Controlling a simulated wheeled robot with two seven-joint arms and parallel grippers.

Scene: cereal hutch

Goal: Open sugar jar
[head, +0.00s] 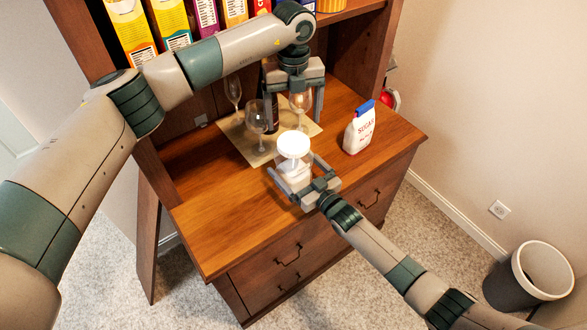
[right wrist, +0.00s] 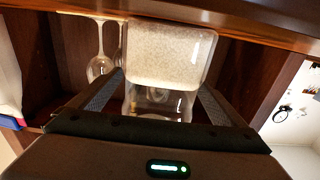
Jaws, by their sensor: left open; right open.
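The sugar jar (head: 294,169), clear glass with a round white lid (head: 293,144), stands upright near the counter's front edge. In the right wrist view the jar (right wrist: 168,58) appears upside down, partly filled with white grains. My right gripper (head: 292,166) is open, with one finger on each side of the jar body; I cannot tell whether they touch it. The fingers also show in the right wrist view (right wrist: 155,95). My left gripper (head: 295,112) is open, pointing down above and behind the lid, and apart from it.
A sugar bag (head: 360,131) with a blue top stands to the right on the wooden counter (head: 225,210). Wine glasses (head: 257,118) and a dark bottle (head: 270,108) stand on a beige mat (head: 241,141) behind the jar. Cereal boxes (head: 132,32) line the shelf above. The left front counter is clear.

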